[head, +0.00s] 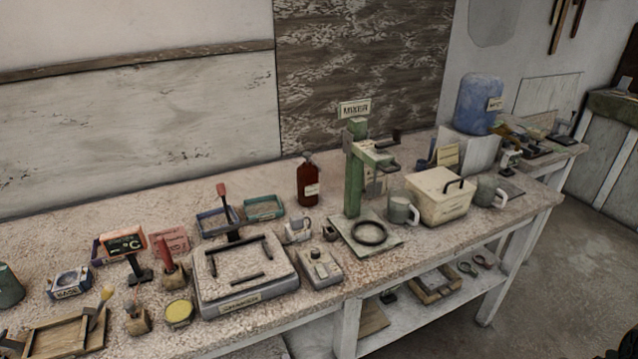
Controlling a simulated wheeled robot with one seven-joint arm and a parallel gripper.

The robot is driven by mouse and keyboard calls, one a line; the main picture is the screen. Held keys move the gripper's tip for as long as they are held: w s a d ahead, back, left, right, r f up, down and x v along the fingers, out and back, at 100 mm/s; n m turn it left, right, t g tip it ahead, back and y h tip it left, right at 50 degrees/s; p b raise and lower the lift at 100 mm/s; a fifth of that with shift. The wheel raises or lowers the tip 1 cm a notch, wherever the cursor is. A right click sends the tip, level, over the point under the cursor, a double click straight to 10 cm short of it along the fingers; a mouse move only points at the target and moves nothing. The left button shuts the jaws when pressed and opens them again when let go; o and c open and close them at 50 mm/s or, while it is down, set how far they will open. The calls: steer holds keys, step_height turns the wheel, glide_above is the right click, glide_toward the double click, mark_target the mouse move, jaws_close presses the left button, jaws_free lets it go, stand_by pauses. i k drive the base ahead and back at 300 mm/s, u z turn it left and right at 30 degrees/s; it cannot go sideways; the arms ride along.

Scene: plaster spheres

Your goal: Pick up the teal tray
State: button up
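The teal tray (264,209) is a small, shallow, rimmed rectangle. It lies flat on the long workbench (130,225), toward its back edge. It looks empty. A similar blue tray (203,219) lies just left of it, partly hidden by a dark upright with a red handle (221,190). The teal tray itself is mostly unobstructed. My gripper is not in view.
In front of the teal tray stands a grey machine (245,293) with dark bars. A small pale device (297,230) is close at its right front. A dark red bottle (308,182) and the green mixer (354,180) stand to the right. The bench behind is clear.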

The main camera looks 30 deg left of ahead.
mark_target(266, 209)
steer(key=u, duration=0.45)
steer(key=i, duration=0.95)
steer(key=u, duration=1.35)
steer(key=i, duration=0.5)
steer(key=u, duration=0.5)
